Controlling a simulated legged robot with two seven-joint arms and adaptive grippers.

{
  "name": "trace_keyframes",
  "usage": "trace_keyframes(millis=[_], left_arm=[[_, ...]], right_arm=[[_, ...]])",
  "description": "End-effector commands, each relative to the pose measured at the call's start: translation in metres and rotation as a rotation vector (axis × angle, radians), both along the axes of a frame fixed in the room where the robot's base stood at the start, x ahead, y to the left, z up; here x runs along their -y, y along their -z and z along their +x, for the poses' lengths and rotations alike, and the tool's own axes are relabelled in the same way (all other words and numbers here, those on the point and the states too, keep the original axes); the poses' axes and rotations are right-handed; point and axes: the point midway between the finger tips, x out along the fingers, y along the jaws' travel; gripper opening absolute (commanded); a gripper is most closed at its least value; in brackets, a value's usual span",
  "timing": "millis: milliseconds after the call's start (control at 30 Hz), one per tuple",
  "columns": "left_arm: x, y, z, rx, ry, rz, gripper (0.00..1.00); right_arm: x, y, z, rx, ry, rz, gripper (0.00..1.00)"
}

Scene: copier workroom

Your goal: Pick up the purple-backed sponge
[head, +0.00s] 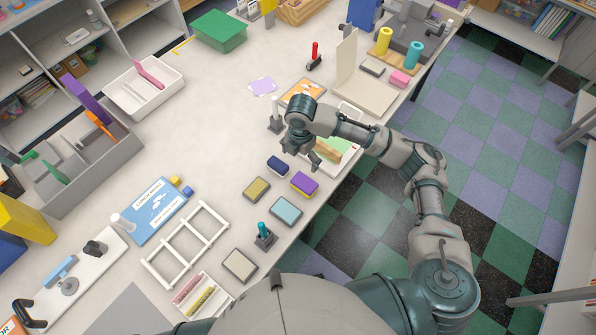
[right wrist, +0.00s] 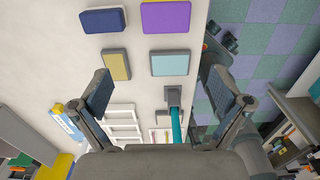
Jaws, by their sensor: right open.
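The purple-backed sponge (head: 304,183) lies on the table near its right edge, purple side up with a yellow layer below. It also shows at the top of the right wrist view (right wrist: 166,16). My right gripper (head: 302,158) is open and empty above the table, a little beyond the sponge in the head view. In the right wrist view its two fingers (right wrist: 165,92) are spread wide, with the sponge ahead of them and apart from them. My left gripper is not in view.
Near the sponge lie a dark blue eraser (head: 278,166), a yellow-topped pad (head: 257,189) and a light-blue-topped pad (head: 286,208). A teal-handled stamp (head: 264,237) stands nearer. A white rack (head: 186,244) lies left. The table's right edge is close to the sponge.

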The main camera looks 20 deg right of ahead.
Motion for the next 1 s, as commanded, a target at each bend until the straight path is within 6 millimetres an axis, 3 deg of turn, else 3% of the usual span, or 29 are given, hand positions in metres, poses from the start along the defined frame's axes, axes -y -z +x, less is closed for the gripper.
trace_keyframes(millis=[433,767,1000], left_arm=[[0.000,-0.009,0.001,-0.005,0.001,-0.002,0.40],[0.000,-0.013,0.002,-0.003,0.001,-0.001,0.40],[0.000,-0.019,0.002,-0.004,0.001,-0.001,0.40]], right_arm=[[0.000,0.096,0.001,-0.008,0.002,-0.004,1.00],[0.000,0.128,0.000,-0.006,0.001,-0.004,1.00],[0.003,0.165,0.000,-0.005,0.001,-0.002,1.00]])
